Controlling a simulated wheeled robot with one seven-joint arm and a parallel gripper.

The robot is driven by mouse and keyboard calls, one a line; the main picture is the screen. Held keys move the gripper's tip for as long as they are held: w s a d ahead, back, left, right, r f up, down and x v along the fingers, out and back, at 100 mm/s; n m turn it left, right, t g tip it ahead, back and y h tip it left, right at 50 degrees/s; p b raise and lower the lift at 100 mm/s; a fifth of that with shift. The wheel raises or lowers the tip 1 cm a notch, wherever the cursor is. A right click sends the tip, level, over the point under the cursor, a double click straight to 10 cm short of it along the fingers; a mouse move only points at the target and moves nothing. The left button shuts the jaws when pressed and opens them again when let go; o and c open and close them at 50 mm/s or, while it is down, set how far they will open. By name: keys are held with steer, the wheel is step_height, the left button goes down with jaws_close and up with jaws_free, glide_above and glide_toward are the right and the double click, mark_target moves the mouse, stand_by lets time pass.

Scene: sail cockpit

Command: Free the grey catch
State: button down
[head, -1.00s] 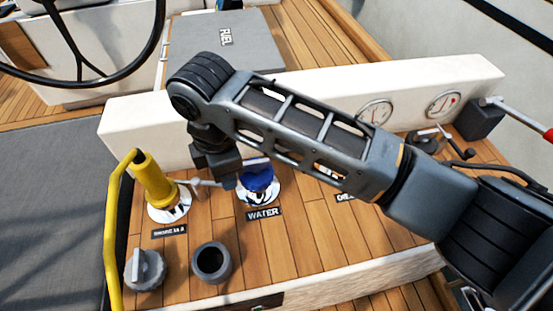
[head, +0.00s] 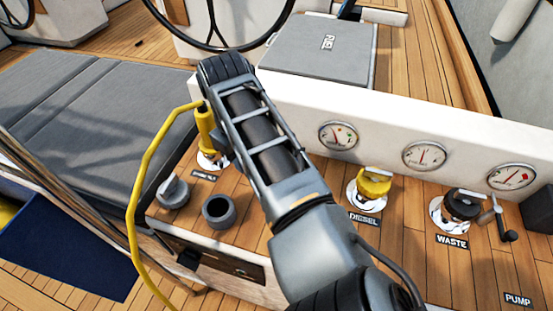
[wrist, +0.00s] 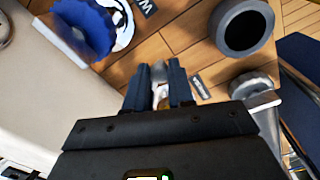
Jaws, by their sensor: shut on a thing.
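The yellow shore plug (head: 205,130) stands upright in its bright inlet plate (head: 212,161) at the left of the wooden panel, with a yellow cable running from it. The catch's lower part is hidden.
A blue cap (wrist: 88,25) lies close by in the wrist view. A dark open cup (head: 219,211) and a grey knob (head: 173,192) stand in front of the plug. Yellow (head: 374,184) and black (head: 463,204) caps sit further right, below gauges on a white wall (head: 270,92).

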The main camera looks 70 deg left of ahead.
steer(key=shift+s+a+r+m+h+p, duration=0.1)
steer(key=shift+s+a+m+p, duration=0.45)
steer(key=shift+m, duration=0.75)
steer(key=shift+s+a+f+m+h+p, duration=0.1)
steer(key=shift+s+m+p, duration=0.2)
steer(key=shift+s+m, duration=0.8)
steer(key=shift+s+a+r+m+h+p, duration=0.1)
steer(key=shift+s+a+m+p, duration=0.25)
steer(key=shift+m, duration=1.15)
steer(key=shift+s, duration=0.15)
steer(key=c, duration=1)
jaws_free()
steer(key=shift+s+r, duration=0.15)
steer(key=shift+r, duration=1.8)
steer(key=shift+s+r, duration=0.1)
steer(key=shift+r, duration=1.8)
